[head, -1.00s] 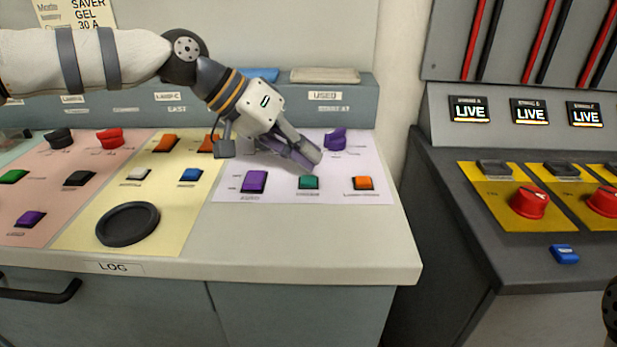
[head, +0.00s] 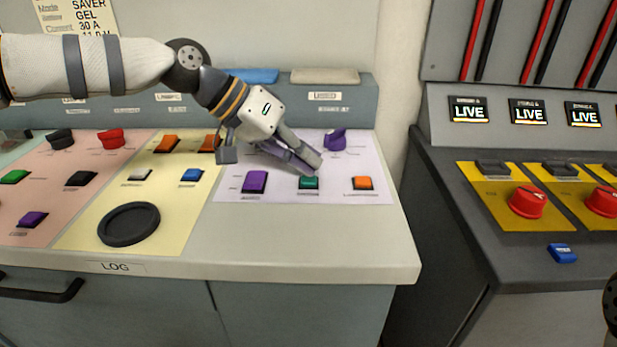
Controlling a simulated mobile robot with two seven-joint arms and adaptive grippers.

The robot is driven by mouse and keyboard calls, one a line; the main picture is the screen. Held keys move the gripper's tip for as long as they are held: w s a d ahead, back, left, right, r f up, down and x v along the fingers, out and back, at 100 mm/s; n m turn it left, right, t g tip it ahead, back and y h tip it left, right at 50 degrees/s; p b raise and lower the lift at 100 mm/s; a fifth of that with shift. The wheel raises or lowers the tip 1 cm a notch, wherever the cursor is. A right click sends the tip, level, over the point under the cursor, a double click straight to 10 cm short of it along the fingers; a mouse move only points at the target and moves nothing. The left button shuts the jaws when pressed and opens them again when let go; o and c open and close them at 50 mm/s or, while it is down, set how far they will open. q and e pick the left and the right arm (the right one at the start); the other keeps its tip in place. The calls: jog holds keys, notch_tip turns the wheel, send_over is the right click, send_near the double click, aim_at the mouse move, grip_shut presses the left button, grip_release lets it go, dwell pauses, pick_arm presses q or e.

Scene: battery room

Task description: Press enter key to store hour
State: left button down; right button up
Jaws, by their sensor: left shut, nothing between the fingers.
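A lilac panel (head: 300,221) on the desk bears a purple key (head: 255,182), a green key (head: 309,183) and an orange key (head: 363,183) in a row. A purple knob (head: 335,140) stands behind them. The small labels are too blurred to tell which key is enter. My left gripper (head: 314,166) is shut and empty, slanting down to the right. Its fingertips are at the back edge of the green key; I cannot tell whether they touch it. My right gripper is out of view.
A yellow panel (head: 95,231) with several keys and a black ring (head: 129,224) lies to the left. A blue pad (head: 252,76) and a beige pad (head: 324,76) lie on the raised ledge behind. A dark console (head: 450,190) with red knobs stands at the right, past a gap.

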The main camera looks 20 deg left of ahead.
pick_arm(q)
jog(key=shift+f, duration=0.5)
dwell(0.6)
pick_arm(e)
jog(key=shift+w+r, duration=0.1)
pick_arm(q)
jog(key=shift+r+p, duration=0.45)
jog(key=shift+r, duration=0.5)
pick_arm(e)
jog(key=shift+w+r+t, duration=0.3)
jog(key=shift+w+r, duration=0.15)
pick_arm(q)
jog(key=shift+r+p, duration=0.7)
jog(key=shift+r, duration=1.85)
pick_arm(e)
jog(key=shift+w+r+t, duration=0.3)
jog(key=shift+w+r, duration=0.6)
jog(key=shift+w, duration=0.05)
pick_arm(q)
jog(key=shift+f, duration=0.1)
